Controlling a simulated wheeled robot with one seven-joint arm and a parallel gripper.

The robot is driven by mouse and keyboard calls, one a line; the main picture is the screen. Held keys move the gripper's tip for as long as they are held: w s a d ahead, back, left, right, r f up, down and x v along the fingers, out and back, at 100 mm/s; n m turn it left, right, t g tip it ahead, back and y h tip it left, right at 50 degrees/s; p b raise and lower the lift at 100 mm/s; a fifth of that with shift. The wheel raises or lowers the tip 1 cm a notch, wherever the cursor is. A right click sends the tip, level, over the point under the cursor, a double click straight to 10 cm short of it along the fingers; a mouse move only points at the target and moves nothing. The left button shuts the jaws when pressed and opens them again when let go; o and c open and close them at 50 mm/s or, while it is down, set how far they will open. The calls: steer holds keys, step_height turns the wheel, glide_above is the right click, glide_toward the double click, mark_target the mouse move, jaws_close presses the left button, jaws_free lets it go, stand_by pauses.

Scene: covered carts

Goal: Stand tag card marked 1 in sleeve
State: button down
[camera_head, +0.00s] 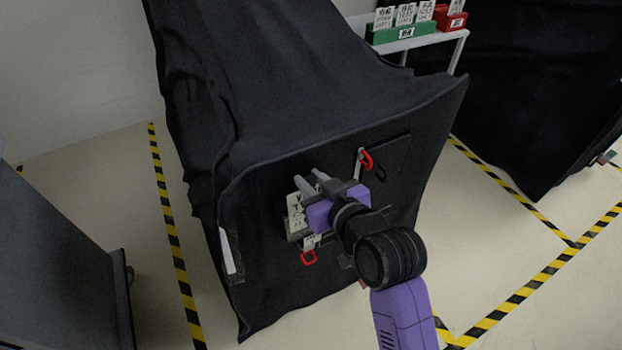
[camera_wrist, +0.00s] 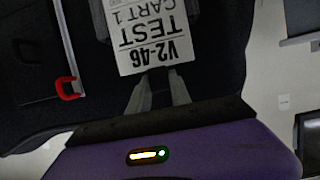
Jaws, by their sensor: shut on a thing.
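The white tag card (camera_wrist: 150,38) fills the upper middle of the wrist view. Its print, upside down there, reads V2-46, TEST, CART 1. My gripper (camera_wrist: 160,85) is shut on its near edge. In the head view the card (camera_head: 296,214) shows just left of my gripper (camera_head: 308,184), close to the front of the black-covered cart (camera_head: 270,172). A dark flat pocket, perhaps the sleeve (camera_head: 392,155), shows on the cover to the right. I cannot tell whether the card touches any sleeve. My gripper and arm hide part of the cover behind them.
Red clips (camera_head: 309,257) and (camera_head: 366,160) hang on the cover. A white shelf (camera_head: 425,41) at the back holds a green card box (camera_head: 400,37) and a red box (camera_head: 449,20). Another covered cart stands right. Striped tape (camera_head: 175,250) marks the open floor.

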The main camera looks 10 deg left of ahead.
steer(key=c, duration=1.1)
jaws_free()
steer(key=v, duration=0.7)
steer(key=shift+s+d, duration=0.2)
steer(key=shift+s, duration=0.1)
steer(key=shift+r, duration=0.2)
